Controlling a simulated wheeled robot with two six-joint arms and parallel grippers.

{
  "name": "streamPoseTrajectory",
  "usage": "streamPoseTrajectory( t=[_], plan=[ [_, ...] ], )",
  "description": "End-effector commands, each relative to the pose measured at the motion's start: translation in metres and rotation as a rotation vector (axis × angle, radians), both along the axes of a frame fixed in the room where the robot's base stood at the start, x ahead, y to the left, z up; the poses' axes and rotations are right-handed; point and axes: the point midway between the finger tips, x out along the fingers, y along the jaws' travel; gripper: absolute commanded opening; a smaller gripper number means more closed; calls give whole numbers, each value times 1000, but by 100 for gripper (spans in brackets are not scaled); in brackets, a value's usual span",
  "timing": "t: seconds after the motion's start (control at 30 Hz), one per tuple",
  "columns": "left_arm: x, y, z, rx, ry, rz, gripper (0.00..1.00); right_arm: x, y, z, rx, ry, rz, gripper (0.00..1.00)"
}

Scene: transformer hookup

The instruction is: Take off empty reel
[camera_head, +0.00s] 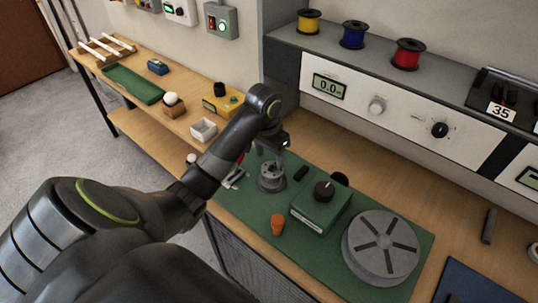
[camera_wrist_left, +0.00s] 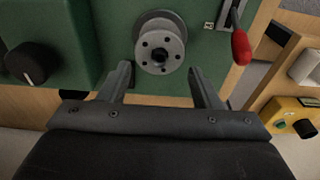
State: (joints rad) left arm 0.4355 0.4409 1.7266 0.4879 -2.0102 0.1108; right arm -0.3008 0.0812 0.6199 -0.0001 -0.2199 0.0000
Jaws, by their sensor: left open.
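The empty reel (camera_head: 272,178) is a small grey metal spool standing on the green mat (camera_head: 250,206). In the left wrist view the reel (camera_wrist_left: 162,45) shows its round face with a ring of small holes and a dark hub in the middle. My left gripper (camera_head: 284,147) is above the reel in the head view. In the left wrist view my left gripper (camera_wrist_left: 159,70) is open, its two fingers apart with nothing between them, and the reel lies just beyond the fingertips. My right gripper is not in view.
A green box with a black knob (camera_head: 320,204), an orange piece (camera_head: 277,225) and a large grey slotted disc (camera_head: 381,246) stand right of the reel. A red-handled lever (camera_wrist_left: 240,45) is close beside it. Yellow, blue and red spools (camera_head: 407,54) stand on the shelf.

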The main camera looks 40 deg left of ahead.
Motion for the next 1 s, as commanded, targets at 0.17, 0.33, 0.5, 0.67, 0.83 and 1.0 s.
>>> streamPoseTrajectory(
  t=[0.17, 0.33, 0.5, 0.67, 0.83, 1.0],
  plan=[
    [3, 0, -25, 0, -1, 0, 58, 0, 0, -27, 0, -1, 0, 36],
    [5, 0, -44, 0, 0, 0, 58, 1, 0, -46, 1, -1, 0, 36],
    [7, -1, -60, 0, 0, 0, 58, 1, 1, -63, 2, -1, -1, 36],
    [9, -1, -74, -2, 2, 0, 58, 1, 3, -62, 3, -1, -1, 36],
    [10, -1, -84, 1, 1, 0, 58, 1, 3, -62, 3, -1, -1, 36],
    [10, -1, -86, 1, 0, 0, 58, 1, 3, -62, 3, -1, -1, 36]
  ],
)
